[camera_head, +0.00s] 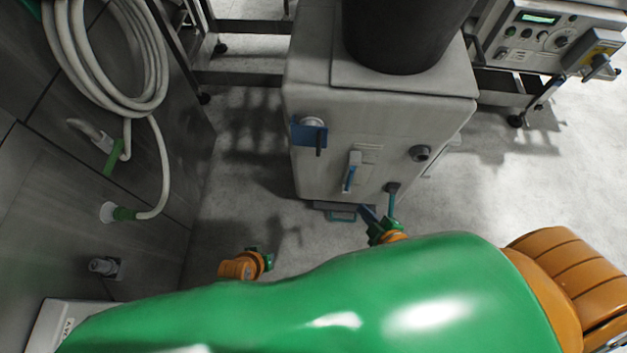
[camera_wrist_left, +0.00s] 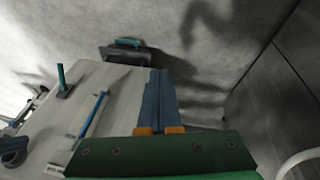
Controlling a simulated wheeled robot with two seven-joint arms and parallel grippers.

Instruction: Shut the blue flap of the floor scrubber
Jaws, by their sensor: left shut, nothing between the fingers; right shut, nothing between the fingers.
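The floor scrubber (camera_head: 385,130) is a pale grey box in the middle of the head view. Its blue flap (camera_head: 303,134) is at the upper left of the front face, by a round pale fitting. It appears swung out from the face; how far is unclear. My right gripper (camera_head: 368,213) is shut and empty, low before the front face, below and right of the flap. My left gripper (camera_head: 264,256) is lower left, apart from the scrubber. In the left wrist view its blue fingers (camera_wrist_left: 160,88) are shut and empty.
The scrubber's front also has a blue-and-white handle (camera_head: 352,172), a dark knob (camera_head: 420,153) and a teal lever (camera_head: 392,203). A grey panelled wall with a coiled hose (camera_head: 152,75) is at left. Open floor (camera_head: 240,185) lies between wall and scrubber. A control unit (camera_head: 545,35) stands at right.

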